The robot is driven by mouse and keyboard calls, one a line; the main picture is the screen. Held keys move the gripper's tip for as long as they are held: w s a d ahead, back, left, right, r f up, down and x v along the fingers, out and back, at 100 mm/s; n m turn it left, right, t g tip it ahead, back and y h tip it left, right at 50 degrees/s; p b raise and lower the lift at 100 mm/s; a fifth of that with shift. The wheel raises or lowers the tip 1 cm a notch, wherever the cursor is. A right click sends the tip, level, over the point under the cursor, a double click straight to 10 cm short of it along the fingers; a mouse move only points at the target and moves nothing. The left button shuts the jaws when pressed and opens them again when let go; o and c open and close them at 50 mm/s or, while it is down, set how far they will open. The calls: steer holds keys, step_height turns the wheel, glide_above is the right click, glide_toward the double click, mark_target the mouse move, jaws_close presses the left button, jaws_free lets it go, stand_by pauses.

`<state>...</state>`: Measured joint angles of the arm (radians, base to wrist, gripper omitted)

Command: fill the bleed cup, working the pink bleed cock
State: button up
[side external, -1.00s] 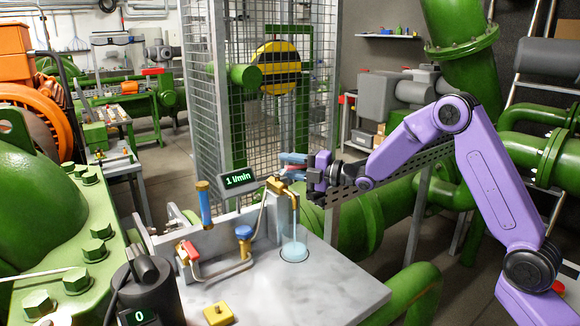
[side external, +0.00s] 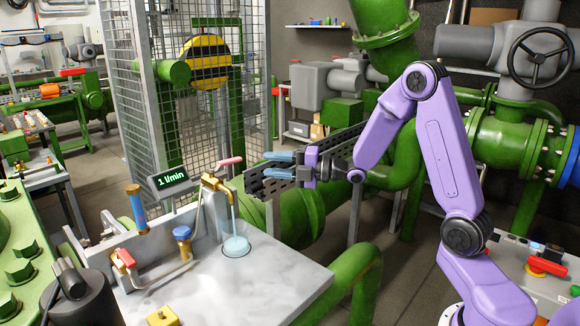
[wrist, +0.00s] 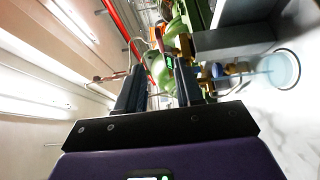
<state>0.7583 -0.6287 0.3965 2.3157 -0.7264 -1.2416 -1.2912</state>
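The pink bleed cock (side external: 230,161) is a pink lever on top of a brass tap (side external: 214,184). A pale stream of water falls from the spout into the bleed cup (side external: 236,246), a light blue round vessel on the grey worktop. The cup also shows at the right of the wrist view (wrist: 284,69); its fill level is hard to tell. The flow display (side external: 172,179) reads 1 l/min. My gripper (side external: 266,165) is open and empty, to the right of the pink lever and apart from it. Its two fingers (wrist: 160,92) stand apart in the wrist view.
A dark cylinder (side external: 80,295) stands front left. A mesh cage (side external: 170,100) rises behind.

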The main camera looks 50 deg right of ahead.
steer(key=shift+v, duration=1.95)
steer(key=shift+a, duration=0.1)
stand_by(6.0)
